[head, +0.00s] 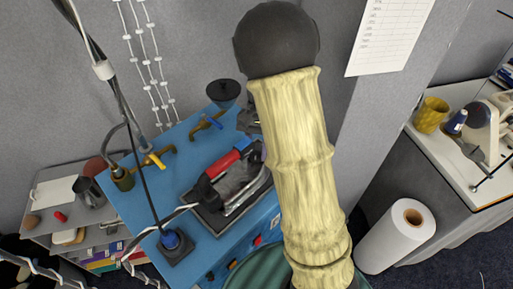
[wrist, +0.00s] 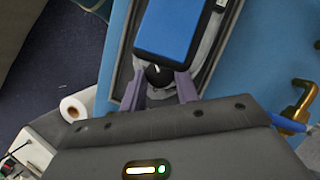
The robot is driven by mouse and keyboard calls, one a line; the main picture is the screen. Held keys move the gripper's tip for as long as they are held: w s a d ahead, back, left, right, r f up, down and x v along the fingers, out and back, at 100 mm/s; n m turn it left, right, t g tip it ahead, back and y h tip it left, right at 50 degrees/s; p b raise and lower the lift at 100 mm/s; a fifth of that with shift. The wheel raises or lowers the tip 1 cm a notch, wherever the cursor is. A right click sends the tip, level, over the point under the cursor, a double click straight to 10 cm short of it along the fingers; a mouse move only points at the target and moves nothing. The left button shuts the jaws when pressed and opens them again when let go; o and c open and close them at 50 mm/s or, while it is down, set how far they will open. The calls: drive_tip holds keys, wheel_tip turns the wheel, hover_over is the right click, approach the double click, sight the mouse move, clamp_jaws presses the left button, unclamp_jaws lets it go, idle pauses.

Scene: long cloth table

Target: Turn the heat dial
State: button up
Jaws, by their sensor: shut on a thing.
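The heat dial (wrist: 158,75) is a small round black knob with a white mark, seen in the wrist view. My gripper (wrist: 162,84) has its two purple fingers on either side of the dial and is shut on it. In the head view an iron (head: 235,182) with a red and black handle rests on a dark tray on the blue table. The dial and my fingertips are hidden there behind my arm.
The blue table (head: 150,205) carries brass taps (head: 155,160) and a black funnel-like cup (head: 223,91). A cord runs to the iron from the left.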

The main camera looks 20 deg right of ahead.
drive_tip(key=shift+r, duration=0.1)
drive_tip(key=m+t+y+p, duration=0.1)
drive_tip(key=m, duration=0.2)
drive_tip(key=shift+d+m, duration=0.15)
drive_tip(key=shift+m, duration=0.25)
drive_tip(key=m, duration=0.2)
drive_tip(key=m+t+y+p, duration=0.1)
drive_tip(key=m, duration=0.1)
drive_tip(key=shift+s+t, duration=0.2)
drive_tip(key=shift+t, duration=0.1)
drive_tip(key=m+t, duration=0.1)
drive_tip(key=m, duration=0.3)
drive_tip(key=shift+s+d+p, duration=0.1)
drive_tip(key=shift+p, duration=0.2)
drive_tip(key=shift+s+m+t, duration=0.15)
drive_tip(key=shift+m+t, duration=0.95)
drive_tip(key=shift+m, duration=1.3)
drive_tip(key=o, duration=1)
